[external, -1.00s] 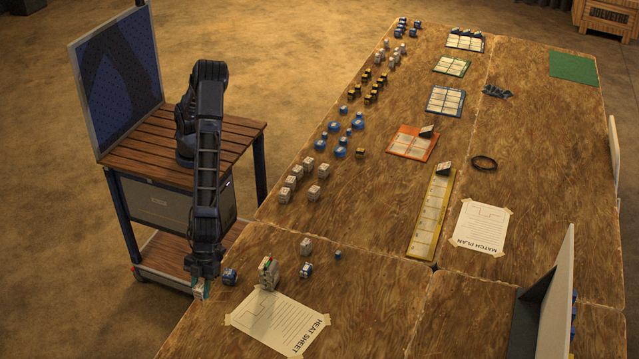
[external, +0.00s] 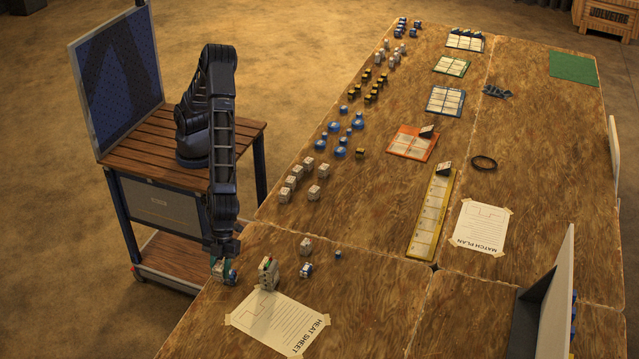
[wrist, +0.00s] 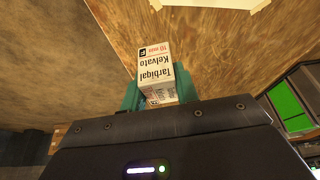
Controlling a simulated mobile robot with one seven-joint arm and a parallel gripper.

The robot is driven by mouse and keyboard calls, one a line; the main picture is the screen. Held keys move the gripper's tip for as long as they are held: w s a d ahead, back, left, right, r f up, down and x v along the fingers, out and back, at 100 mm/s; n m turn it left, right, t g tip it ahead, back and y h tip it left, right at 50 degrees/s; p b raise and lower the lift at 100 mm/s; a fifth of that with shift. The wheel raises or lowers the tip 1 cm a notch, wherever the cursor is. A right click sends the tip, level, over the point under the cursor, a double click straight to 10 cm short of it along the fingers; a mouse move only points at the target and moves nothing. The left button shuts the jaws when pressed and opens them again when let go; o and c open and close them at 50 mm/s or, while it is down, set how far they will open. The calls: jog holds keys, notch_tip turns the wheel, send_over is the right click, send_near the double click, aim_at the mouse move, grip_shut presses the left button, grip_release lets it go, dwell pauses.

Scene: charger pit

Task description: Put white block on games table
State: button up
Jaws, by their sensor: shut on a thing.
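The white block (wrist: 157,68) is a small box with black and red print, the words "Tarbigal Kelvato" on one face. In the wrist view it sits between the green fingers of my gripper (wrist: 158,92), which is shut on it. In the external view my gripper (external: 222,268) is at the near left edge of the games table (external: 370,220), a wide wooden table. The held block is mostly hidden there, and I cannot tell whether it touches the table.
A tall white box (external: 268,273) stands right of my gripper, near a taped heat sheet (external: 278,322). A white block (external: 305,246) and a blue-and-white piece (external: 306,270) lie beyond. More white blocks (external: 291,182) stand farther back.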

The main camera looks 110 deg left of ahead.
jog(key=w+a+n+t, duration=0.15)
jog(key=w+a, duration=0.35)
jog(key=a, duration=0.8)
jog(key=w+a+r+n, duration=0.1)
jog(key=w+a+n, duration=0.3)
jog(key=a, duration=0.9)
jog(key=w+a+n+t, duration=0.1)
jog(key=w+a, duration=0.5)
jog(key=a, duration=0.7)
jog(key=n+t+y, duration=0.1)
jog(key=n+y, duration=0.2)
jog(key=n, duration=0.3)
send_over(316, 180)
jog(key=w+d, duration=0.2)
jog(key=d, duration=0.2)
jog(key=f, duration=0.1)
jog(key=shift+t, duration=0.25)
notch_tip(316, 180, down, 20)
jog(key=shift+s, duration=0.15)
jog(key=shift+f+n, duration=0.15)
jog(key=shift+n, duration=0.1)
